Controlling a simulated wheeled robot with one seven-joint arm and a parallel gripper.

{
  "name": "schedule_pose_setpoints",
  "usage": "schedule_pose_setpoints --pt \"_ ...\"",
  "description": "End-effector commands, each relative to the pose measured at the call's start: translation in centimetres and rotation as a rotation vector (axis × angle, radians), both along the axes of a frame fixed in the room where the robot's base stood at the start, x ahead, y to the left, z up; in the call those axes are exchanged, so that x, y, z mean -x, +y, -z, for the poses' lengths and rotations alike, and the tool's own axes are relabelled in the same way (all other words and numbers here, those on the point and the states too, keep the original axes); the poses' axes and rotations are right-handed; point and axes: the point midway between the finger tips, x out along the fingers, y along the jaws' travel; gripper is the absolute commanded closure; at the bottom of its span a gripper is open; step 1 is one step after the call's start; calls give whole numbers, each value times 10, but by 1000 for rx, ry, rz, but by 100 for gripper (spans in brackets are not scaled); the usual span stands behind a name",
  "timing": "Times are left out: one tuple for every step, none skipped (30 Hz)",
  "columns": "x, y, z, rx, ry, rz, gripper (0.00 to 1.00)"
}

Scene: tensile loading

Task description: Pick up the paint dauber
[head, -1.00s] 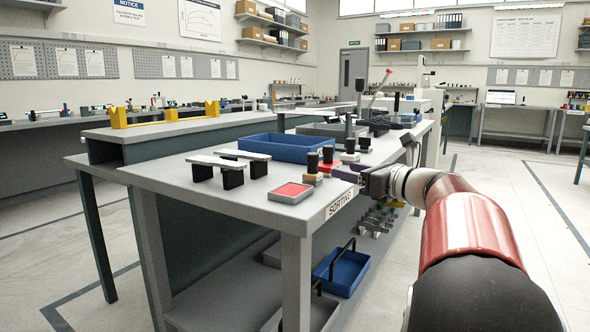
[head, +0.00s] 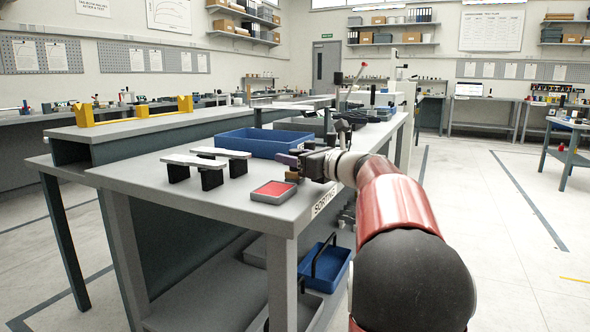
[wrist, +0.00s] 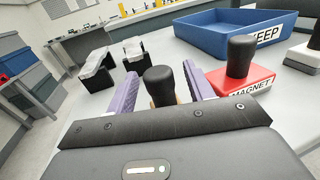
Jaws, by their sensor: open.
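The likely paint dauber (wrist: 161,86), a black-knobbed piece with a tan base, stands on the sorting table. Its label is not visible. In the wrist view it is between the purple fingers of my gripper (wrist: 160,73), which are open, one on each side of the knob. My gripper's housing hides most of the base. In the head view my gripper (head: 289,160) is at the table's right edge, and only a bit of the tan base (head: 292,176) shows below it.
A red block labelled MAGNET (wrist: 245,82) with a black knob stands close to the right finger. A blue bin (head: 262,145) is behind. A tray with a red pad (head: 273,191) lies in front. Two grey-topped black-legged stands (head: 195,160) are to the left.

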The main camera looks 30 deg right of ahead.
Motion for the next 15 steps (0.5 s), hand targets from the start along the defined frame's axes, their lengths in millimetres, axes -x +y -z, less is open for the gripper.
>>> schedule_pose_setpoints --pt "0 0 0 0 0 0 48" --pt "0 0 0 0 0 0 48" --pt "0 0 0 0 0 0 48" --pt "0 0 0 0 0 0 50" --pt "0 0 0 0 0 0 54" --pt "0 0 0 0 0 0 59" --pt "0 0 0 0 0 0 63" --pt "0 0 0 0 0 0 67" --pt "0 0 0 0 0 0 72" --pt "0 0 0 0 0 0 76" --pt "0 0 0 0 0 0 80" --pt "0 0 0 0 0 0 86" --pt "0 0 0 0 0 0 89" --pt "0 0 0 0 0 0 93" --pt "0 0 0 1 0 0 95"
